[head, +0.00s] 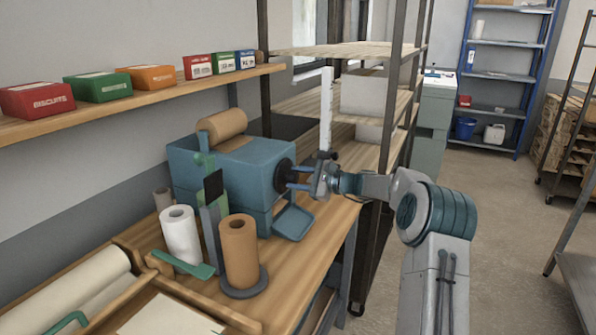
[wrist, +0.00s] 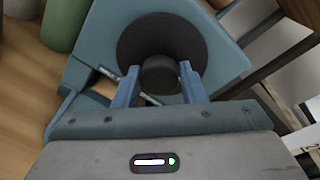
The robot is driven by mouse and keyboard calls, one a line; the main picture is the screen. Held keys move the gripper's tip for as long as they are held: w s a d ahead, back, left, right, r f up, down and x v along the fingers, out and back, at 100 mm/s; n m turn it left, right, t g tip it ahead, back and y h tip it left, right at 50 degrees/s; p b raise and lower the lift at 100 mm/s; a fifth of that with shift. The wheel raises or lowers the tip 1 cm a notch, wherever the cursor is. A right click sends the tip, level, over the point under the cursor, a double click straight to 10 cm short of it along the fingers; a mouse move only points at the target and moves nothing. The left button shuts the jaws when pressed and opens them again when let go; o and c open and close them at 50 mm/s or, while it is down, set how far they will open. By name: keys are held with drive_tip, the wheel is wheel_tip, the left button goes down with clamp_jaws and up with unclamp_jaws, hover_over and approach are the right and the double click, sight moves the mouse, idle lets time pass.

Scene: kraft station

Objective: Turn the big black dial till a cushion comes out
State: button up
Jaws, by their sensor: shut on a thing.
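The blue cushion machine (head: 222,181) stands on the wooden bench with a roll of brown paper on top. Its big black dial (head: 285,176) is on the end face toward my arm. In the wrist view the dial (wrist: 162,45) is a wide dark disc with a round knob (wrist: 160,76) standing out from its middle. My gripper (head: 297,177) reaches the dial from the right. In the wrist view its two blue fingers (wrist: 158,84) are shut on the knob, one on each side. A blue tray (head: 293,222) sticks out low on the machine, and no cushion shows on it.
A brown paper roll (head: 239,250) on a stand, a white roll (head: 181,235) and a green-and-grey upright holder (head: 212,215) stand before the machine. A shelf (head: 160,97) with several small boxes runs above. A dark-framed rack (head: 345,49) stands behind; open floor lies right.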

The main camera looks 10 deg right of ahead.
drive_tip(key=shift+m+p, duration=0.6)
drive_tip(key=shift+m, duration=0.1)
drive_tip(key=shift+f, duration=0.1)
drive_tip(key=o, duration=1)
drive_tip(key=shift+d, duration=0.1)
drive_tip(key=b+v, duration=0.2)
drive_tip(key=v, duration=1.1)
drive_tip(key=shift+s+d, duration=0.15)
drive_tip(key=shift+d, duration=0.2)
drive_tip(key=shift+c, duration=0.2)
